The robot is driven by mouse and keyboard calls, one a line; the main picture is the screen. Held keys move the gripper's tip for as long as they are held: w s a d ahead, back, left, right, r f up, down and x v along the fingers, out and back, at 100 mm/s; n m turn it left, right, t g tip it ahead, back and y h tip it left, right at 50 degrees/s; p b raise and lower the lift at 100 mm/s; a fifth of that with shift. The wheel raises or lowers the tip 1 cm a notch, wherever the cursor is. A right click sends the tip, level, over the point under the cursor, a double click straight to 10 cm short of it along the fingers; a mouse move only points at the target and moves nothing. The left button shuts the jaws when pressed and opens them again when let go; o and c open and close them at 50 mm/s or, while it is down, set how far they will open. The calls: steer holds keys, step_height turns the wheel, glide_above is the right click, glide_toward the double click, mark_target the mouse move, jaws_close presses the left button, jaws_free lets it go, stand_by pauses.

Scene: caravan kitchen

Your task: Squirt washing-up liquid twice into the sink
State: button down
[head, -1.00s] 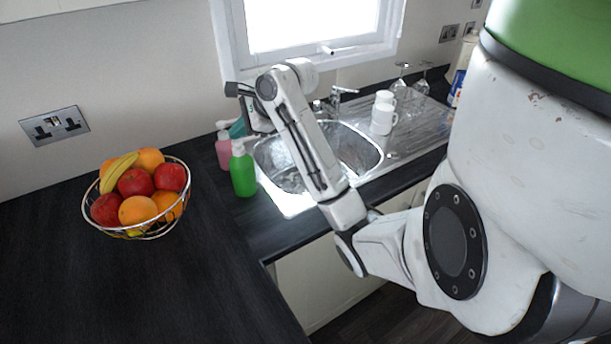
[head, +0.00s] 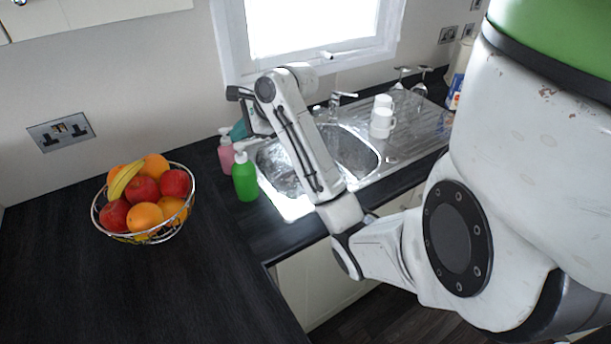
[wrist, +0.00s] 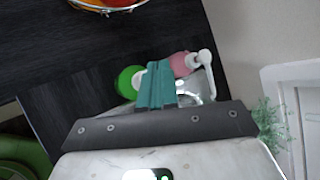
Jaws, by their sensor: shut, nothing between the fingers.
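A green pump bottle (head: 245,180) with a white top stands upright on the counter at the sink's left edge. A pink pump bottle (head: 227,156) stands just behind it. No label shows which holds washing-up liquid. The metal sink (head: 352,155) is right of them, partly hidden by my arm. My gripper (head: 239,131) is above and behind the bottles, its teal fingers shut and empty. In the wrist view the fingers (wrist: 156,67) lie between the green bottle (wrist: 124,84) and the pink bottle (wrist: 180,66); whether they touch either is unclear.
A wire fruit bowl (head: 145,238) stands on the dark counter at left, with clear counter around it. White mugs (head: 381,122) and upturned glasses (head: 418,80) stand on the drainer. A tap (head: 336,102) and window are behind the sink.

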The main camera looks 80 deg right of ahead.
mark_target(242, 146)
step_height(242, 146, up, 3)
steer(key=shift+r+p, duration=0.15)
steer(key=shift+p, duration=1.1)
steer(key=shift+r, duration=0.75)
